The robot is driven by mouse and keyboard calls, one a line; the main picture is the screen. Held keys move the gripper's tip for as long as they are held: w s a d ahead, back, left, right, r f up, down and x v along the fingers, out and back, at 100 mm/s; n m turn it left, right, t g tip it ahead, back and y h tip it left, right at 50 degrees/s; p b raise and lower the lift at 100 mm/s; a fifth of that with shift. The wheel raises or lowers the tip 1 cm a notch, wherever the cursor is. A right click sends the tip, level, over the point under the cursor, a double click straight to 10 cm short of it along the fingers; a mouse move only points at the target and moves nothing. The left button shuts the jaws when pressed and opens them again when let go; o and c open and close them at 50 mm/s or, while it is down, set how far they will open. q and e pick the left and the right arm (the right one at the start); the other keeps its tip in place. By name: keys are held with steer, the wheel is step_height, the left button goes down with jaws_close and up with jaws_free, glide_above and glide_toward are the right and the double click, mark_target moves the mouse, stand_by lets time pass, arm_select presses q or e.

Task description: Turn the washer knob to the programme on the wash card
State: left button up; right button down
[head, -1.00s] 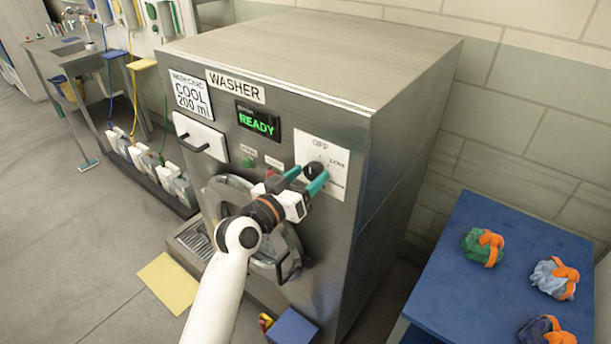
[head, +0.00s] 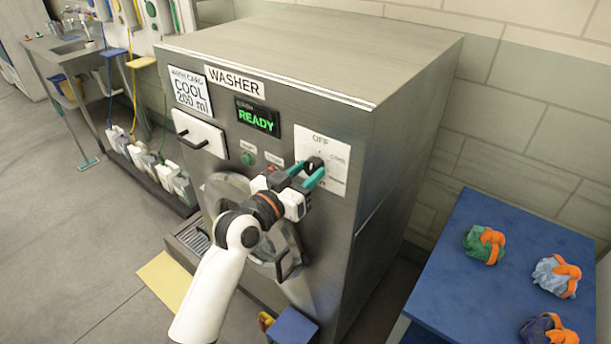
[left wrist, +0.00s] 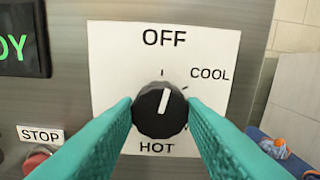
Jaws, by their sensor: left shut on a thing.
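The washer (head: 300,75) stands ahead, its display reading READY. The wash card (head: 190,92) on its front reads COOL 200 ml. The black knob (left wrist: 155,118) sits on a white dial plate (left wrist: 105,45) marked OFF at the top, COOL at upper right and HOT below. Its white line points up and slightly right, between OFF and COOL and nearer OFF. My left gripper (left wrist: 160,115) is shut on the knob, one teal finger on each side. The knob also shows in the head view (head: 313,164). My right gripper is out of view.
A red STOP button (left wrist: 37,160) lies left of the dial, and a green button (head: 248,159) is further left. A drawer (head: 200,133) with a handle sits below the card. A blue table (head: 455,290) at right bears several tied bundles.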

arm_select(q)
steer(key=shift+m, duration=1)
steer(key=m, duration=0.2)
steer(key=shift+m+b, duration=0.3)
steer(key=shift+b, duration=0.05)
steer(key=shift+m, duration=2.5)
steer(key=o, duration=1)
